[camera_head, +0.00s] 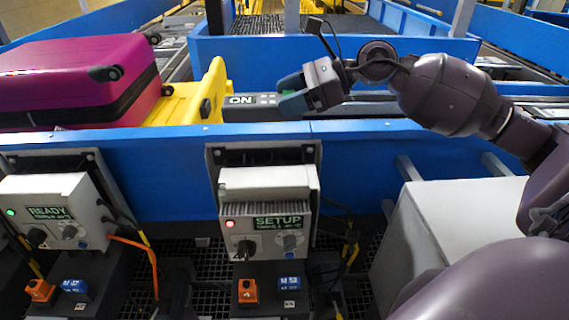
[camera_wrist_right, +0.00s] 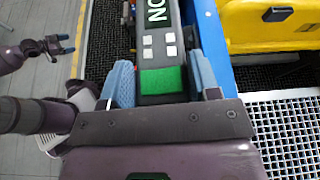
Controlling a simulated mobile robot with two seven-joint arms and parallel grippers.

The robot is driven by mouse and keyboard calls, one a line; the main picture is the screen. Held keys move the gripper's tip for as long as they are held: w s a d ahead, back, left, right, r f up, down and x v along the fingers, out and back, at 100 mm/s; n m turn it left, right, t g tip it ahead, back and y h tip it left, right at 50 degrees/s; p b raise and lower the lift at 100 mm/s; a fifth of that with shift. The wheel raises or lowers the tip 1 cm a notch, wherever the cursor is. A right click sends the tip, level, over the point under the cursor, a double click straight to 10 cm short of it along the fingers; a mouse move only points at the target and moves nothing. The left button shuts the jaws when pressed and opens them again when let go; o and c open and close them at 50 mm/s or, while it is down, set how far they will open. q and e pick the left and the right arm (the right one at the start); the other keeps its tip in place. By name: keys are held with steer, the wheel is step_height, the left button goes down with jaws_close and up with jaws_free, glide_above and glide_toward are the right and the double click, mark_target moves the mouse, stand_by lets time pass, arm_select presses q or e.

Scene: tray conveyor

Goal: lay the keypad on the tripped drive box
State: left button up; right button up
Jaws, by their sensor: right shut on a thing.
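The keypad (camera_head: 255,101) is a dark slab with a large "ON" label and small pale keys. In the right wrist view the keypad (camera_wrist_right: 161,82) also shows a green patch. My right gripper (camera_head: 292,94) is shut on it, with blue fingers (camera_wrist_right: 159,85) at its two sides, beyond the blue rail. The middle drive box (camera_head: 265,210) has a red lamp and a "SETUP" display. The left drive box (camera_head: 50,212) has a green lamp and reads "READY". My left gripper (camera_wrist_right: 66,43) shows at upper left in the wrist view, its fingers apart and empty.
A magenta suitcase (camera_head: 70,80) lies in a yellow tray (camera_head: 190,105) behind the blue rail (camera_head: 365,150). A pale grey box (camera_head: 440,235) stands right of the middle drive box. Orange and blue blocks and cables sit below the drive boxes.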

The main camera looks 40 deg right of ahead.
step_height(320, 180, down, 10)
steer(key=shift+f, duration=0.9)
steer(key=shift+f+b, duration=0.35)
steer(key=shift+f, duration=1.55)
steer(key=o, duration=0.7)
arm_select(q)
steer(key=shift+w+d+f, duration=0.1)
steer(key=shift+f, duration=0.15)
arm_select(e)
steer(key=shift+o, duration=0.5)
arm_select(q)
steer(key=shift+f, duration=0.1)
arm_select(e)
steer(key=v, duration=1.2)
